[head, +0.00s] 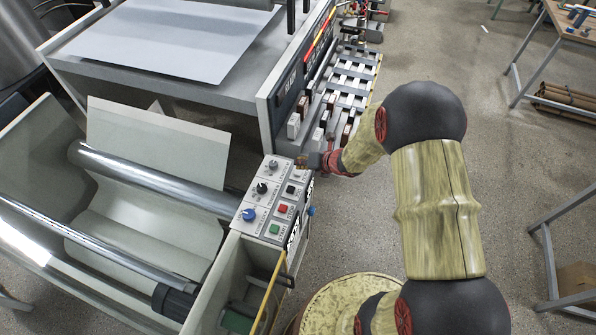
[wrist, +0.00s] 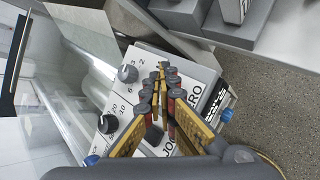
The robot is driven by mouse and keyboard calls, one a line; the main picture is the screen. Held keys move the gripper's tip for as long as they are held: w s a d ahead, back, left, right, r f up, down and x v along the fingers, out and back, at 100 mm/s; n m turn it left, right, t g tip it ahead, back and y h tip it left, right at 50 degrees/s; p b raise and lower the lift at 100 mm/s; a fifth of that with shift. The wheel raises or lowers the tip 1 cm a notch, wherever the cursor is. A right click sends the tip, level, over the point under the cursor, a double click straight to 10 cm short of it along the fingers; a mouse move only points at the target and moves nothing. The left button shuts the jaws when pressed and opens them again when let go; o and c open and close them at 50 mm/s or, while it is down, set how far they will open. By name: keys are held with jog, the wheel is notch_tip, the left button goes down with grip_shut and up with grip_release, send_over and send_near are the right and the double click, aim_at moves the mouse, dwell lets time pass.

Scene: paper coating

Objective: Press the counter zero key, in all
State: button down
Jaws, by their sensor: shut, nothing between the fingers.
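The control panel (head: 262,205) is a light grey sloped plate with a column of knobs and a column of keys: black (head: 291,189), red (head: 283,208) and green (head: 275,229). My gripper (head: 303,160) is shut and empty at the panel's upper right end. In the wrist view its fingertips (wrist: 162,70) lie over the panel (wrist: 203,75), beside a label partly covered, of which "RO" reads. The counter zero key is not clearly visible; my fingers cover that part. I cannot tell whether the tips touch the panel. A black key (wrist: 153,135) shows between the fingers.
Knobs stand left of the fingers in the wrist view: a grey one (wrist: 128,73), another (wrist: 107,123) and a blue one (wrist: 92,160). The coating machine's roller (head: 150,180) lies left of the panel. Open floor (head: 350,220) lies to the right.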

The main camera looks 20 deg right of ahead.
jog(key=shift+f, duration=0.15)
dwell(0.4)
jog(key=shift+f+b, duration=0.3)
jog(key=shift+b, duration=0.35)
jog(key=shift+f+b, duration=0.45)
jog(key=shift+b, duration=0.1)
dwell(0.5)
jog(key=shift+r, duration=0.2)
jog(key=shift+r+p, duration=0.5)
jog(key=shift+r, duration=0.25)
jog(key=shift+r+p, duration=1.7)
jog(key=shift+r, duration=0.8)
